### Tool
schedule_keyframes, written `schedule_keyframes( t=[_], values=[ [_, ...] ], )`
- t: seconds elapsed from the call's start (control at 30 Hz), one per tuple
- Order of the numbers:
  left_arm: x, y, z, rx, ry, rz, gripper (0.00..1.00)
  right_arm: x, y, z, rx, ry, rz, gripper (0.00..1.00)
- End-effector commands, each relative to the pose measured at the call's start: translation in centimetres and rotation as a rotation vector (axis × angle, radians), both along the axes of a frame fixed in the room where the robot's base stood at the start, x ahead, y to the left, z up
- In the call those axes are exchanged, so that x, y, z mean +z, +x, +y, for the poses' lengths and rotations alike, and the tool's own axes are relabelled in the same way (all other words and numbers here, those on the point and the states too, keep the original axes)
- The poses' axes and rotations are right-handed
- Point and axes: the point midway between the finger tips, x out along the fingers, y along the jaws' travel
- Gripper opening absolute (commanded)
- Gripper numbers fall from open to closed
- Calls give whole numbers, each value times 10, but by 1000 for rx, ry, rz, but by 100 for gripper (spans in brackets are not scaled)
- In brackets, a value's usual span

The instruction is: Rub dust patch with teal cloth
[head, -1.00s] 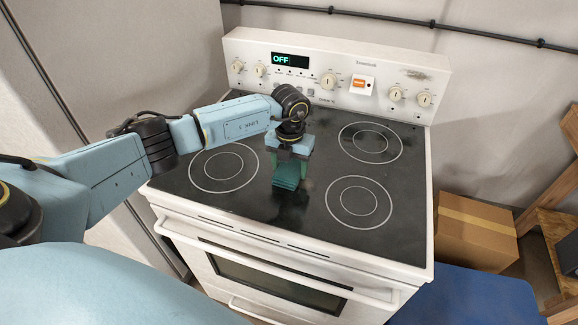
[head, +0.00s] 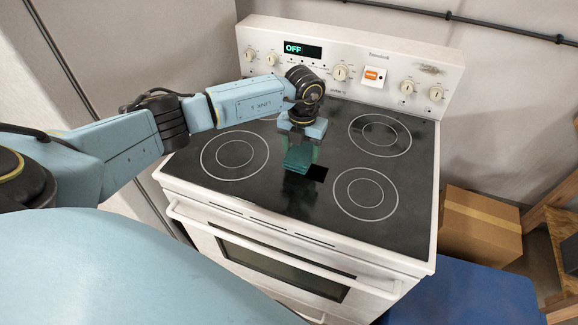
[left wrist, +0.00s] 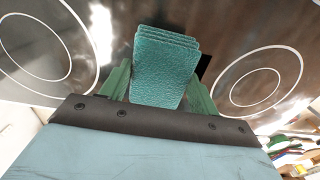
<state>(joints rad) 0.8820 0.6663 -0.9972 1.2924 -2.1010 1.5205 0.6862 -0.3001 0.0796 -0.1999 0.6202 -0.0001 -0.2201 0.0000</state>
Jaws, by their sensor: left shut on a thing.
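The teal cloth (head: 297,159) is a folded, layered pad held in my left gripper (head: 300,148), over the middle of the black cooktop. In the left wrist view the cloth (left wrist: 165,68) sticks out between the green fingers, which are shut on it. A dark reflection lies below it in the head view; the cloth looks a little above the glass, though contact is hard to judge. A small black square (head: 317,173) shows on the cooktop just right of the cloth. A brownish smudge (head: 429,69) marks the control panel. I cannot tell which mark is the dust patch. My right gripper is out of view.
The white stove (head: 300,226) has ringed burners around the cloth and a back panel with knobs, an orange switch (head: 373,76) and a display (head: 303,49) reading OFF. A cardboard box (head: 480,224) and a blue surface (head: 460,294) lie to the right.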

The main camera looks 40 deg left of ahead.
Motion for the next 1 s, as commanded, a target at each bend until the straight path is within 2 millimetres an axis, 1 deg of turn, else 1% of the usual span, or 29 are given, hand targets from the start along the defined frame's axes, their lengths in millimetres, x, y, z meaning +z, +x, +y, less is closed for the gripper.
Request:
schedule_keyframes(
  t=[0.1,0.6,0.73,1.0],
  values=[
    [1,1,-10,-1,-1,-1,43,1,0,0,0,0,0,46],
    [0,5,-44,-1,-1,-1,43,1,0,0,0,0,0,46],
    [0,6,-49,0,-1,-1,43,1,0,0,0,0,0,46],
    [0,6,-49,0,0,-1,43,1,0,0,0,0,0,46]
  ],
)
